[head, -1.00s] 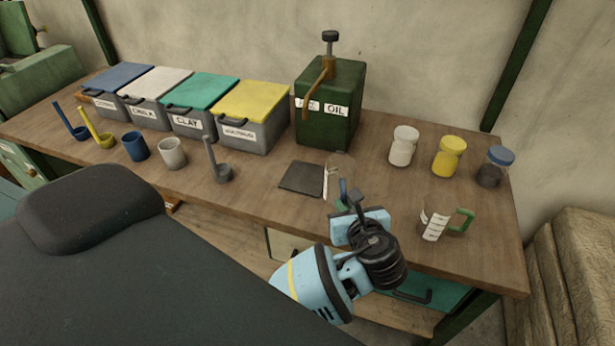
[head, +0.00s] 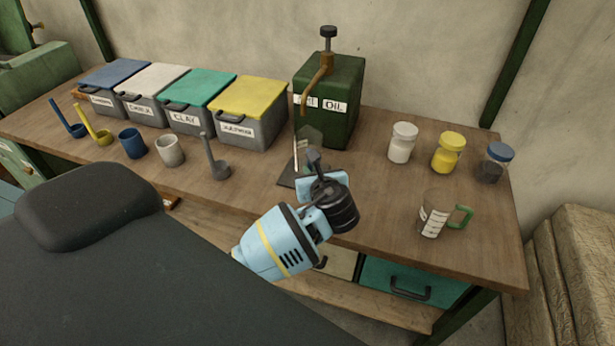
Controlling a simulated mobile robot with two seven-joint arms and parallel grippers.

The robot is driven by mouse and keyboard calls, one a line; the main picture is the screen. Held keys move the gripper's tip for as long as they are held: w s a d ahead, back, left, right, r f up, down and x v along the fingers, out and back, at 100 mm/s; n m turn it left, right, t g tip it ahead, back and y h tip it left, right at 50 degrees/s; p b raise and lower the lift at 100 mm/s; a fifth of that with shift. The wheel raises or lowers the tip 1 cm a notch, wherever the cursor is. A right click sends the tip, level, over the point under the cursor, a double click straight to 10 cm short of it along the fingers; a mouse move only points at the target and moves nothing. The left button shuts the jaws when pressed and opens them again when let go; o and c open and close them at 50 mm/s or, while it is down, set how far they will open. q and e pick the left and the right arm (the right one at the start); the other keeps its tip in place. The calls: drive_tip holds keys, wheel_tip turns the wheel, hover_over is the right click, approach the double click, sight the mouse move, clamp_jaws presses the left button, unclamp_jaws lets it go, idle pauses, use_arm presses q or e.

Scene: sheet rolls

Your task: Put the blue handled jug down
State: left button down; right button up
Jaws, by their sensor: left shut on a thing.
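The blue handled jug (head: 308,142) is a clear glass vessel, seen just below the front of the green oil can and above the dark square mat (head: 286,181). My left gripper (head: 313,162) is shut on its handle, which my gripper largely hides. The jug looks roughly upright. I cannot tell whether its base touches the mat, because my gripper covers the lower part. My right gripper is not in view.
The green oil can (head: 345,122) with a brown spout stands right behind the jug. A green handled jug (head: 433,220) stands at the right front. Several jars (head: 447,155), lidded bins (head: 247,115) and cups (head: 170,151) stand along the wooden bench (head: 370,190).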

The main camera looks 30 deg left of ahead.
use_arm(q)
drive_tip(key=shift+w+a+f, duration=0.1)
drive_tip(key=shift+w+a, duration=0.2)
drive_tip(key=shift+a, duration=0.25)
drive_tip(key=shift+w+a, duration=0.25)
drive_tip(key=shift+a, duration=0.3)
drive_tip(key=shift+f+b, duration=0.35)
drive_tip(key=shift+f, duration=1.5)
drive_tip(key=shift+r, duration=0.1)
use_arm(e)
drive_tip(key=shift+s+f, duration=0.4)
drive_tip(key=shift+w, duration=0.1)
use_arm(q)
drive_tip(key=c, duration=1.5)
unclamp_jaws()
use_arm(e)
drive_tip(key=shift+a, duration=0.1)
use_arm(q)
drive_tip(key=shift+o, duration=0.2)
